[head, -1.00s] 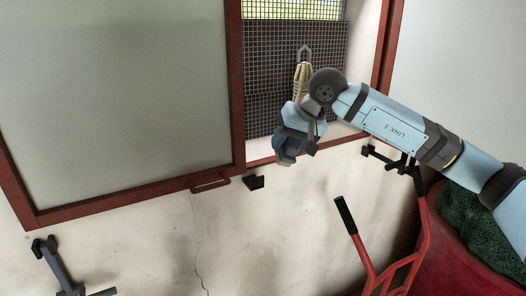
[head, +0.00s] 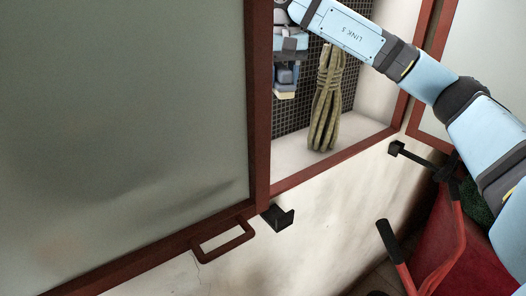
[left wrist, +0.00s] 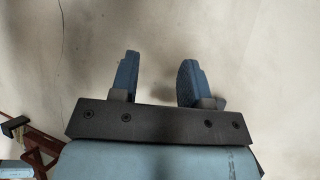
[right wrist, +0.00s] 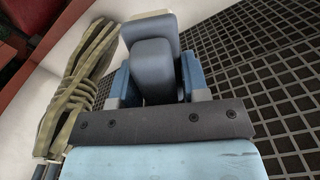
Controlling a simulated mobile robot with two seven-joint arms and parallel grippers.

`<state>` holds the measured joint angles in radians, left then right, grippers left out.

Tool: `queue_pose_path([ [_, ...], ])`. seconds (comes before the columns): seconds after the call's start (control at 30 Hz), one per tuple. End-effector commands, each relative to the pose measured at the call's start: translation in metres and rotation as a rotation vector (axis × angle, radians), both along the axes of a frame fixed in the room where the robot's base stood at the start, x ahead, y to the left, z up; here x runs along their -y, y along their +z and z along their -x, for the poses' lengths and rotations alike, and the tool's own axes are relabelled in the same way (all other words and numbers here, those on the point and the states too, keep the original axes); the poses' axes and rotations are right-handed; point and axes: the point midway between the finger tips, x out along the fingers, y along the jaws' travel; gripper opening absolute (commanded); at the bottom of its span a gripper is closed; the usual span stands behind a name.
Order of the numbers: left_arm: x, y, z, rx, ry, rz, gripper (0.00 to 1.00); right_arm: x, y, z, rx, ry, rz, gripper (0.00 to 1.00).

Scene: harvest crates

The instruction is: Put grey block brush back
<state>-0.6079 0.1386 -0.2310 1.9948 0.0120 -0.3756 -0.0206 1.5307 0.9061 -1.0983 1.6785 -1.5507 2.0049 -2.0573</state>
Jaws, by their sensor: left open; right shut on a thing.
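The grey block brush (right wrist: 152,65), with a pale cream bristle edge, is between the fingers of my right gripper (right wrist: 155,82) in the right wrist view. My right gripper is shut on it. In the head view the right gripper (head: 288,62) holds the brush (head: 286,76) inside the window recess, in front of the dark mesh, bristles downward. My left gripper (left wrist: 160,75) is open and empty, facing a plain pale wall in the left wrist view. It does not show in the head view.
A coil of tan rope (head: 326,100) is right of the brush, in front of the dark mesh (head: 292,118). The frosted sliding pane (head: 125,120) with red frame is close on the left. A black bracket (head: 278,217) and red-framed cart handle (head: 390,240) are below.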

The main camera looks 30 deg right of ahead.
Motion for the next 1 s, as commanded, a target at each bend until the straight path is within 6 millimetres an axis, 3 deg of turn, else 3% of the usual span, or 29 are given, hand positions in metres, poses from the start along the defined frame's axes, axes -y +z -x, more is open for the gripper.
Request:
queue_pose_path([
  [0.17,0.000,-0.005,0.004,-0.008,-0.001,0.000,0.43,0.000,-0.016,0.000,-0.009,0.001,0.003,0.23],
  [0.5,0.003,-0.013,0.008,-0.019,-0.006,0.003,0.43,-0.001,-0.089,0.002,-0.011,0.001,0.002,0.23],
  [0.8,0.002,-0.003,0.004,-0.010,-0.004,0.001,0.43,0.000,-0.148,0.002,-0.009,0.000,0.004,0.23],
  [1.0,0.000,0.001,0.003,-0.004,-0.002,0.000,0.43,0.000,-0.164,0.002,-0.006,0.000,0.004,0.23],
])
